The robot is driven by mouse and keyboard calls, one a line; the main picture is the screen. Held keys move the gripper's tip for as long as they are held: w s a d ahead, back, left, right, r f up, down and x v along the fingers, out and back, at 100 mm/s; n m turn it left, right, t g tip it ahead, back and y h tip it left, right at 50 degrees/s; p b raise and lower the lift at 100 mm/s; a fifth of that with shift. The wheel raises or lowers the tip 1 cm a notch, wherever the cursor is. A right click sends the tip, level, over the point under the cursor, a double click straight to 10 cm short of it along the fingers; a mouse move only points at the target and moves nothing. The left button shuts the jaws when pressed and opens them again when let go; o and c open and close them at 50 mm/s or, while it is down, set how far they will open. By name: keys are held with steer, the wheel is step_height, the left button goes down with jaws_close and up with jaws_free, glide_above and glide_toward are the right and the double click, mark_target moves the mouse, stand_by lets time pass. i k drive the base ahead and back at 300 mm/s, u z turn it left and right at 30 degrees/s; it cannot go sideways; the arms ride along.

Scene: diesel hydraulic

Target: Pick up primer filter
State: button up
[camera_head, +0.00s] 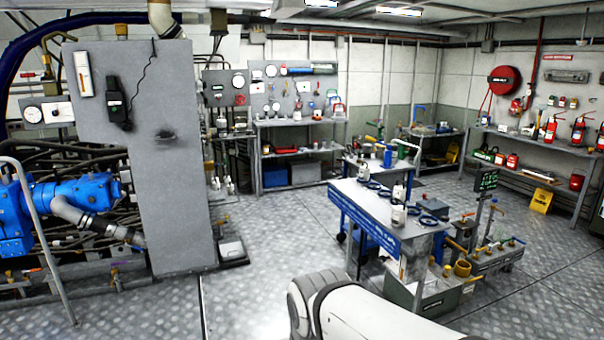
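I cannot tell for certain which object is the primer filter. Small white-and-dark canisters stand on the blue-edged worktable right of centre, a rear one (398,190) and a front one (399,215). Blue rings lie near them, one at the table's right end (428,220). A blue cylinder (388,158) stands farther back. My white arm link crosses the bottom centre, in front of the table. My gripper is out of view, so its state and any contact are hidden.
The worktable (352,196) has floor stands with valves (490,255) at its right. A grey cabinet (165,165) and blue machinery (85,195) fill the left. Shelves line the back and right walls. A yellow floor sign (541,201) stands at right. Metal floor (270,230) is clear left of the table.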

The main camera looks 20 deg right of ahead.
mark_target(364, 171)
steer(key=i, duration=2)
steer(key=z, duration=0.8)
steer(key=i, duration=1.7)
steer(key=z, duration=0.9)
steer(key=i, duration=0.95)
steer(key=z, duration=0.1)
